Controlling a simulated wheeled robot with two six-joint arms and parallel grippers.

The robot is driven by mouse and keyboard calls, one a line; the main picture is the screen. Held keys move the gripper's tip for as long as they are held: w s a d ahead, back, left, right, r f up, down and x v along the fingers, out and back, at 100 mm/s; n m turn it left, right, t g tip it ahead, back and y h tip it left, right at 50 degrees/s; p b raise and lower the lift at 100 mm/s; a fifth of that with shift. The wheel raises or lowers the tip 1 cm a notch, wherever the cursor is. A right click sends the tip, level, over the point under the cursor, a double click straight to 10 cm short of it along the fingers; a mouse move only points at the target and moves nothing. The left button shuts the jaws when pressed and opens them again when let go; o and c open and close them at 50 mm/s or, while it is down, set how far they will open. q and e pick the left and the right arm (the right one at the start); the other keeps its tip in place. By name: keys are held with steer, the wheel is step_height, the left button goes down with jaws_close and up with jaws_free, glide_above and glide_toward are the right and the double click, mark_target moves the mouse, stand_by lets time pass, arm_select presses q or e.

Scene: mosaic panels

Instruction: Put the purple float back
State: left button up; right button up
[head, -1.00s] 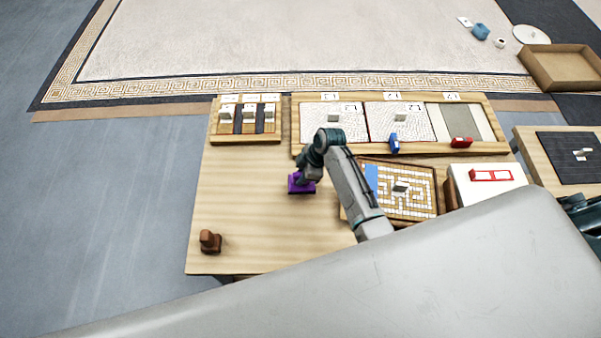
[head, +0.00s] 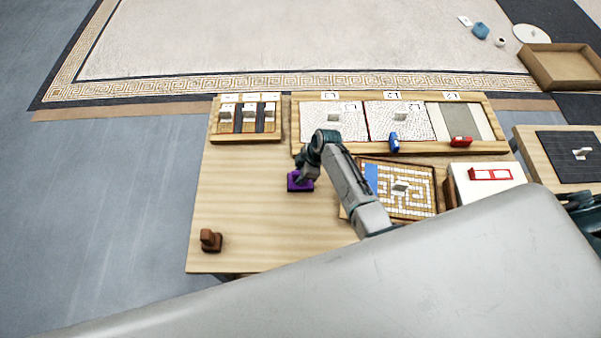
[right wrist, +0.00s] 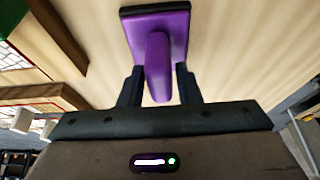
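The purple float (head: 299,183) is at the middle left of the wooden table, at the end of my right arm in the head view. My right gripper (head: 304,175) is over it. In the right wrist view the float (right wrist: 178,28) shows its flat plate with a dark edge and a purple handle. The handle lies between the two fingers of my right gripper (right wrist: 158,80), which are close on both sides of it. I cannot tell whether the plate touches the table. My left gripper is not in view.
A tray with mosaic panels (head: 295,130) runs along the table's back, with blue (head: 394,142) and red (head: 461,141) tools on it. A small slotted rack (head: 215,138) stands back left. A maze-patterned panel (head: 425,205) lies right. A brown wooden object (head: 210,240) stands front left.

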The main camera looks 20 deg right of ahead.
steer(key=shift+o, duration=0.9)
steer(key=shift+r, duration=0.1)
steer(key=shift+r, duration=0.2)
steer(key=v, duration=1.1)
steer(key=shift+d+r, duration=0.25)
steer(key=shift+r, duration=0.1)
steer(key=shift+s+f, duration=0.1)
steer(key=shift+s, duration=0.05)
